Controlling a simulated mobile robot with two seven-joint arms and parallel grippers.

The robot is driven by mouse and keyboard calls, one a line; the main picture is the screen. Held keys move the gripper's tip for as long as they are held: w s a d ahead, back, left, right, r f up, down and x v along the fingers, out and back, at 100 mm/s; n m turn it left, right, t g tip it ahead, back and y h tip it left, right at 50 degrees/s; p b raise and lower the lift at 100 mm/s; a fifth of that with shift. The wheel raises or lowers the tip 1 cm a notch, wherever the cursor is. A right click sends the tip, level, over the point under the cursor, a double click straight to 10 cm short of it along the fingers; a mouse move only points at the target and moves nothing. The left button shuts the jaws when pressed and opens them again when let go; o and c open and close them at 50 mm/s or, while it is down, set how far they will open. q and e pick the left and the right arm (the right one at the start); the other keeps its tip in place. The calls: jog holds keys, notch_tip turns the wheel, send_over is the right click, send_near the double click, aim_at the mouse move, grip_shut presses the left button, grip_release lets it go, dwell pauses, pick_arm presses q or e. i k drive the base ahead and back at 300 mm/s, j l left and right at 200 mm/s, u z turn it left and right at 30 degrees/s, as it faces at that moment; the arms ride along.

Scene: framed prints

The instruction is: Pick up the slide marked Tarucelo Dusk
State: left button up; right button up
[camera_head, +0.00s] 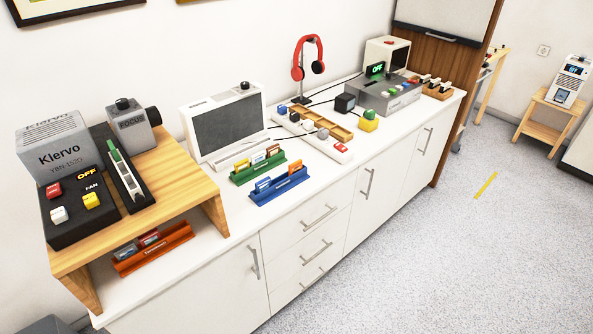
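Small slides stand in three racks on the white cabinet top. The orange-red rack (160,257), under the wooden riser, holds a grey slide (126,251) and a red slide (149,239). The slide lettering is too small to read, so I cannot tell which is Tarucelo Dusk. Neither of my grippers is in view.
The wooden riser (185,185) carries a grey Klervo projector (55,145) and a button panel (75,228). A grey-screened viewer (225,125) stands behind the green rack. A red headphone stand (308,58) and grey control box (380,98) stand farther right. Floor in front is clear.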

aim_at(294, 167)
jog(key=i+l+u, duration=0.1)
jog(key=u, duration=0.35)
jog(key=i+l+u, duration=0.15)
jog(key=u, duration=0.3)
jog(key=i+l+u, duration=0.1)
jog(key=l, duration=0.2)
jog(key=i+l+u, duration=0.25)
jog(key=l, duration=0.3)
